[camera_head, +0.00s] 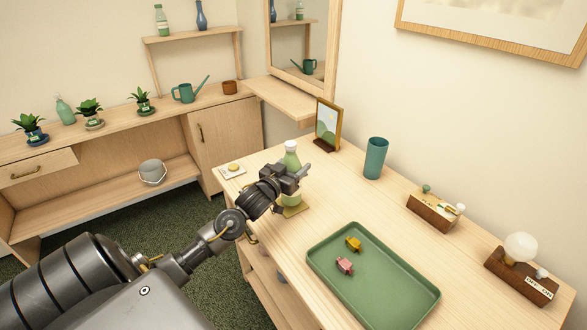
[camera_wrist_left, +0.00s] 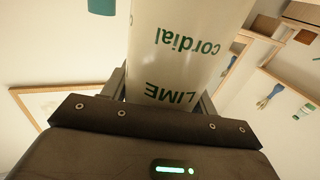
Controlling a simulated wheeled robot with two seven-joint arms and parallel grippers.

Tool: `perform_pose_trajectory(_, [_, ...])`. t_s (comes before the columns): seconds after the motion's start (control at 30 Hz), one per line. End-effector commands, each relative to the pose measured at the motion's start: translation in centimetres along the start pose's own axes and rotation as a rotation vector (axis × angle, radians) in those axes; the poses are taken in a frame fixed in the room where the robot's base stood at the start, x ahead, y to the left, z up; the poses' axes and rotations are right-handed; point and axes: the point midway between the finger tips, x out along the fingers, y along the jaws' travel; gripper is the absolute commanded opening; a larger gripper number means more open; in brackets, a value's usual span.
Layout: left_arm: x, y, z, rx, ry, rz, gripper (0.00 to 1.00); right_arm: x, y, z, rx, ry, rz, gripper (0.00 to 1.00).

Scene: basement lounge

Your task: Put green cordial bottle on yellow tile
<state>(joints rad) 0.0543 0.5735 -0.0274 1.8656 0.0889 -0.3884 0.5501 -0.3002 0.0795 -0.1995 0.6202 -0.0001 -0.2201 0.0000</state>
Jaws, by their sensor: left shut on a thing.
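The green cordial bottle (camera_head: 291,159) stands upright near the left edge of the wooden desk, pale green with a white cap. My left gripper (camera_head: 296,178) is shut on the bottle's body and hides part of it. In the left wrist view the bottle (camera_wrist_left: 190,45) fills the space between the fingers, its label reading "LIME cordial" upside down. The yellow tile (camera_head: 297,211) lies flat on the desk below the bottle, with its front part showing. The bottle's base is over the tile; I cannot tell whether they touch. My right gripper is not in view.
A green tray (camera_head: 405,281) with a yellow toy (camera_head: 353,243) and a pink toy (camera_head: 345,266) lies to the right. A teal cup (camera_head: 376,158) and picture frame (camera_head: 328,126) stand behind. A white coaster (camera_head: 225,174) lies left of the bottle. The desk between cup and tray is clear.

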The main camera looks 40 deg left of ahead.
Motion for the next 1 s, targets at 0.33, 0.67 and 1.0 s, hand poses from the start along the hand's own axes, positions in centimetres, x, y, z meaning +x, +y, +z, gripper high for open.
perform_pose_trajectory(0.33, [0.0, -0.1, 1.2, 0.000, 0.007, -0.001, 0.09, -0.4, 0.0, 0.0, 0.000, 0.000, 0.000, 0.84])
perform_pose_trajectory(0.67, [0.0, 0.0, 1.7, 0.000, 0.002, -0.001, 0.73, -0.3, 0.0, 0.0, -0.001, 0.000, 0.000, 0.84])
perform_pose_trajectory(1.0, [0.0, 0.0, 1.6, 0.000, 0.002, -0.001, 0.80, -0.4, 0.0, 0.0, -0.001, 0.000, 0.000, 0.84])
